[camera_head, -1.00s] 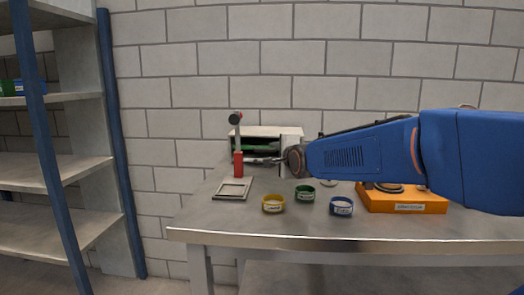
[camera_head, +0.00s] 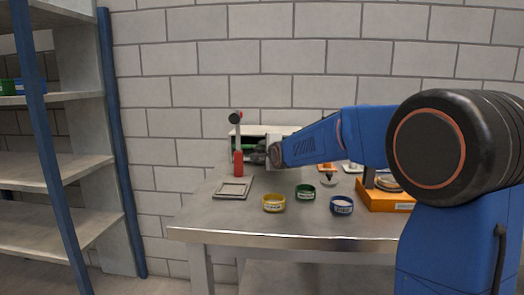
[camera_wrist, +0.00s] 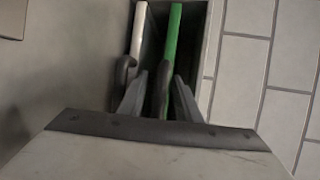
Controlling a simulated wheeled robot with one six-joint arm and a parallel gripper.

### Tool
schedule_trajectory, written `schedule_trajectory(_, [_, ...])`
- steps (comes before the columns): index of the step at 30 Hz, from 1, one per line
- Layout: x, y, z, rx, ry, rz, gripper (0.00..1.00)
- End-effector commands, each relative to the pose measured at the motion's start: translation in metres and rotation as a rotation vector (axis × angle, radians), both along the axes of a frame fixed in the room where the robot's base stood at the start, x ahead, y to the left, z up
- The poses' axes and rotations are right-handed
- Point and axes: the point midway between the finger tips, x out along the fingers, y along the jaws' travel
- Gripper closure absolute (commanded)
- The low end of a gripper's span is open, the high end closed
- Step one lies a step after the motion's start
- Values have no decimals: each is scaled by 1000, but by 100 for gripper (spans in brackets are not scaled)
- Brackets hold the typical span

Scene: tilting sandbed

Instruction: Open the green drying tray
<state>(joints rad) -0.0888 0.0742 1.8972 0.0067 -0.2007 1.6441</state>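The green drying tray (camera_wrist: 174,35) shows in the wrist view as a green front edge in a dark cabinet opening, with a dark hooked handle (camera_wrist: 164,92) on it. A white tray (camera_wrist: 138,30) with its own hooked handle lies beside it to the left. My gripper (camera_wrist: 160,98) has its two fingers apart, one on each side of the green tray's handle. I cannot tell whether either finger touches it. In the head view my gripper (camera_head: 255,157) is at the cabinet front, and the arm hides much of the opening.
The pale cabinet (camera_head: 262,130) stands at the back of the table (camera_head: 250,225). A red-handled tool (camera_head: 239,163) stands close left of my gripper. A grey frame (camera_head: 233,188), yellow ring (camera_head: 273,203), green ring (camera_head: 305,192), blue ring (camera_head: 341,205) and orange base (camera_head: 385,197) lie in front.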

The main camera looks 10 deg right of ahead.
Motion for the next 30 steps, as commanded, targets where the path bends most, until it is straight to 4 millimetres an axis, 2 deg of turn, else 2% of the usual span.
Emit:
schedule_trajectory(6, [12, 1, -3, 0, 0, 0, 69])
schedule_trajectory(15, [13, 1, -3, 0, 0, 0, 69])
schedule_trajectory(19, [13, 1, -3, 0, 0, 0, 100])
schedule_trajectory(30, [13, 1, -6, -1, 6, -1, 100])
